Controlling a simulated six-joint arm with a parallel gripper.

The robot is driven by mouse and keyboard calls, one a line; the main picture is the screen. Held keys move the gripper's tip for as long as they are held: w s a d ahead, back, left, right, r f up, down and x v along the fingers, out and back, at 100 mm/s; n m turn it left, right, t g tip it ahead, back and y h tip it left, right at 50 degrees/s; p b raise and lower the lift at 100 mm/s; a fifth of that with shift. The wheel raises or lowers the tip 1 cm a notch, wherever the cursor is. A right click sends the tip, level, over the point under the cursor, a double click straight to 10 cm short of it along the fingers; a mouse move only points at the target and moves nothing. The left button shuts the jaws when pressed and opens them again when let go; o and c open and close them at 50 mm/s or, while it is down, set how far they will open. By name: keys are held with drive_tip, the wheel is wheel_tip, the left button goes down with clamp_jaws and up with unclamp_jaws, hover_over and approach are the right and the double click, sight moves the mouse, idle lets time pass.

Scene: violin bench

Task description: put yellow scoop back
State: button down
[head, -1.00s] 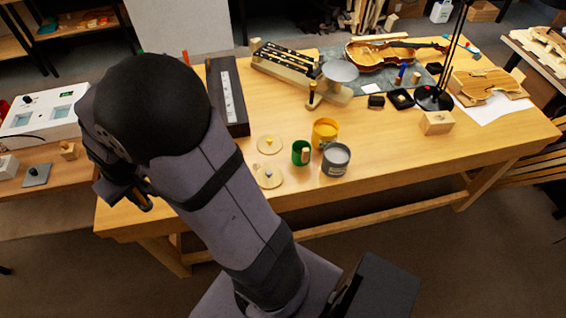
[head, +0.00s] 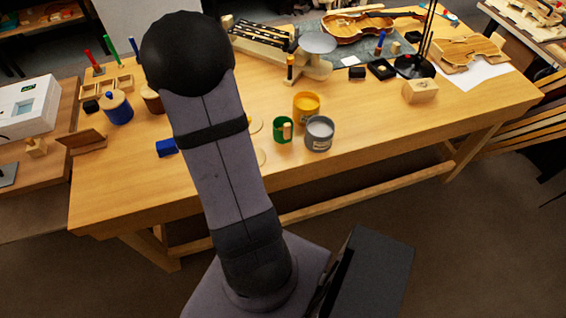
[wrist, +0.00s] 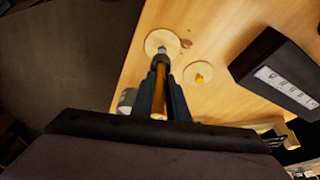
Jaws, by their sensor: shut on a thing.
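In the wrist view my gripper (wrist: 160,98) is shut on a long amber-yellow handle (wrist: 158,75), which I take to be the yellow scoop. Its far end is dark and points at a round wooden lid (wrist: 151,40) with a grey knob; I cannot tell the gap between them. The scoop's bowl is not clear. In the head view my arm hides the gripper and the scoop. Red (head: 90,60), green (head: 113,49) and blue (head: 135,47) handles stand upright at the back left, by a small wooden rack (head: 124,83).
A yellow pot (head: 306,107), a green cup (head: 281,137) and a grey pot (head: 319,135) stand right of my arm. A second lid with a yellow knob (wrist: 199,78) and a long dark box (wrist: 265,70) are nearby. A blue jar (head: 117,109) stands left.

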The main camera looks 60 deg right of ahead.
drive_tip(key=s+d+m+g+y+b, duration=0.1)
drive_tip(key=s+d+m, duration=0.2)
drive_tip(key=s+m, duration=0.15)
drive_tip(key=s+d+m+g+y, duration=0.1)
drive_tip(key=s+d+m, duration=0.3)
drive_tip(key=s, duration=0.2)
drive_tip(key=shift+n, duration=0.25)
drive_tip(key=shift+a+f+p, duration=0.15)
drive_tip(key=shift+f+p, duration=0.95)
drive_tip(key=shift+f, duration=4.3)
drive_tip(key=shift+f, duration=0.15)
drive_tip(key=c, duration=1.7)
unclamp_jaws()
drive_tip(key=shift+r, duration=0.25)
drive_tip(key=b+v, duration=0.3)
drive_tip(key=v, duration=0.9)
drive_tip(key=shift+s+a, duration=0.15)
drive_tip(key=shift+s, duration=0.05)
